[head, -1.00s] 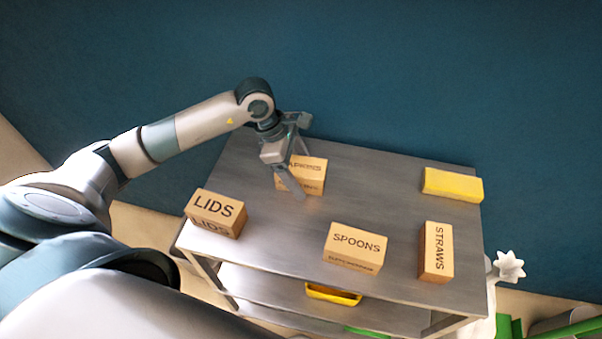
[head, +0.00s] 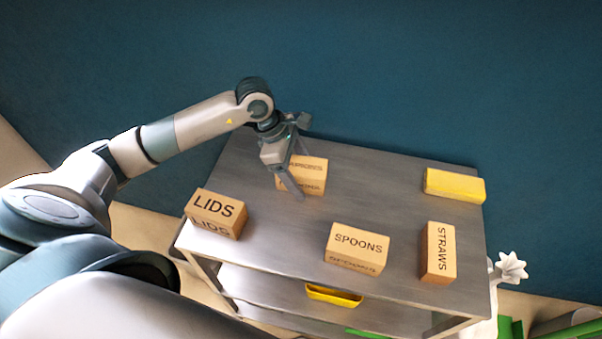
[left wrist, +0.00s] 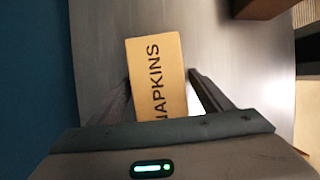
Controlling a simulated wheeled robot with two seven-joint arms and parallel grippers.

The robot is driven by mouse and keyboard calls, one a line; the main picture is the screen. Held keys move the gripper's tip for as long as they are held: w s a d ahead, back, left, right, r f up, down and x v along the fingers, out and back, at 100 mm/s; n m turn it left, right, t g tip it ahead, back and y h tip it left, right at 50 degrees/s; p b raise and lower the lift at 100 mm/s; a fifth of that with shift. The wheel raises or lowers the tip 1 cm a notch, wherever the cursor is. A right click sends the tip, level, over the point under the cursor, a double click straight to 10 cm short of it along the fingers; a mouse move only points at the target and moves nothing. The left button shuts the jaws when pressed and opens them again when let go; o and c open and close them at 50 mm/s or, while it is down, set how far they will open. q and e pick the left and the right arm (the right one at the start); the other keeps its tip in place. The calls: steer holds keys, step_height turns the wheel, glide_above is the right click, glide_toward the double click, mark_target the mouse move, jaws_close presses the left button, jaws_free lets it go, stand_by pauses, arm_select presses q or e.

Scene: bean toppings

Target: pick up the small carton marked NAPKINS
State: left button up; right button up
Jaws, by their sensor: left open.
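The small carton marked NAPKINS (head: 314,177) stands on the metal cart top toward the back left, partly hidden by my left gripper in the head view. My left gripper (head: 293,187) is open, with its fingers pointing down at the carton. In the left wrist view the carton (left wrist: 158,75) lies between the two fingers (left wrist: 165,95), with its NAPKINS lettering visible and its near end hidden by the gripper body. A gap shows between the carton and the right-hand finger. My right gripper is not in view.
A LIDS carton (head: 215,213), a SPOONS carton (head: 357,248) and a STRAWS carton (head: 438,252) stand along the front of the cart top (head: 375,190). A yellow block (head: 454,186) lies at the back right. A yellow tray (head: 333,295) is on the lower shelf. The cart's middle is clear.

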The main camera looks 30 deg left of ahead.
mark_target(308, 168)
arm_select(q)
steer(key=shift+f, duration=0.15)
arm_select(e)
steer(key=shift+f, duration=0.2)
arm_select(q)
steer(key=c, duration=1.2)
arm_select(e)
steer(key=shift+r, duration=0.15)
